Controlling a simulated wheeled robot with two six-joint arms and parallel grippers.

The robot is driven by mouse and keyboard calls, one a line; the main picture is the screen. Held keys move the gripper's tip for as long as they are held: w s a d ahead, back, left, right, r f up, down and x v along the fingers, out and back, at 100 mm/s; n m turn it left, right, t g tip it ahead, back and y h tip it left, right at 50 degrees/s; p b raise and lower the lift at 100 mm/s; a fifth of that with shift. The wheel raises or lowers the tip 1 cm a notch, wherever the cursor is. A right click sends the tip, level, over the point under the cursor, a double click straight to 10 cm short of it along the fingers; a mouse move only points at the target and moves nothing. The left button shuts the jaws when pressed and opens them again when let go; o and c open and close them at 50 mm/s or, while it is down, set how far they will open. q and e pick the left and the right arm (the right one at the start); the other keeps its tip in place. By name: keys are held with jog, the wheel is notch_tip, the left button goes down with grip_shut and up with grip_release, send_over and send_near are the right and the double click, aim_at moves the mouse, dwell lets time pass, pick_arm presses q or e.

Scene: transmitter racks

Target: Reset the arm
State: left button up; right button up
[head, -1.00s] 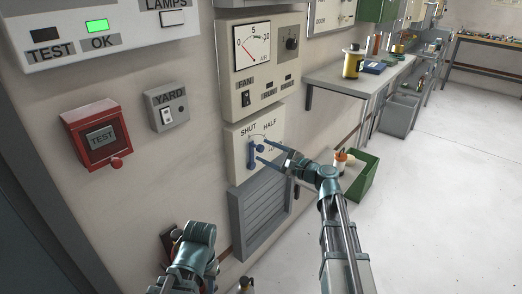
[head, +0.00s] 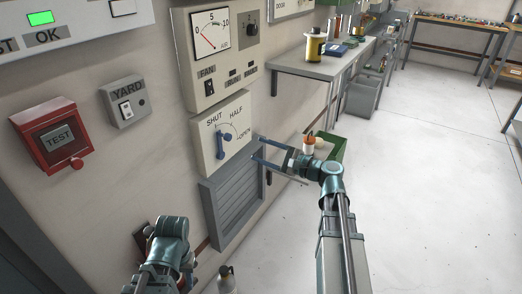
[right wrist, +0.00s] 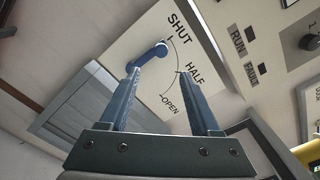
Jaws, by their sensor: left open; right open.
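A light panel (head: 205,165) on the wall carries a blue lever (head: 220,146) and the marks SHUT, HALF and OPEN. The lever points up towards SHUT, and it also shows in the right wrist view (right wrist: 148,58). My right gripper (head: 256,148) is open and empty, to the right of the lever and apart from it. Its two blue fingers show in the right wrist view (right wrist: 158,72), with the panel beyond them. My left gripper (head: 163,255) is low at the left with the arm folded; its fingers are hard to make out.
A louvred grille (head: 230,195) is below the lever panel. A red TEST box (head: 48,150) and a YARD switch (head: 125,102) are to the left. A meter panel (head: 222,75) is above. A shelf (head: 300,68) and green bin (head: 335,148) stand beyond my right gripper. The floor at right is clear.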

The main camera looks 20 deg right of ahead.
jog(key=s+a+f+n+g+h+p, duration=0.1)
jog(key=s+a+n+g+p, duration=0.5)
jog(key=a, duration=0.4)
jog(key=s+a+f+n+g+h+p, duration=0.1)
jog(key=s+a+n+g+h+p, duration=0.1)
jog(key=s+a+n+g+p, duration=0.6)
jog(key=s+a+r+n+h+p, duration=0.2)
jog(key=s+r+n+h+p, duration=0.1)
jog(key=s+n+h+p, duration=0.4)
jog(key=shift+s+r+n+h+p, duration=0.25)
jog(key=shift+n+h+p, duration=0.65)
jog(key=shift+h+p, duration=0.3)
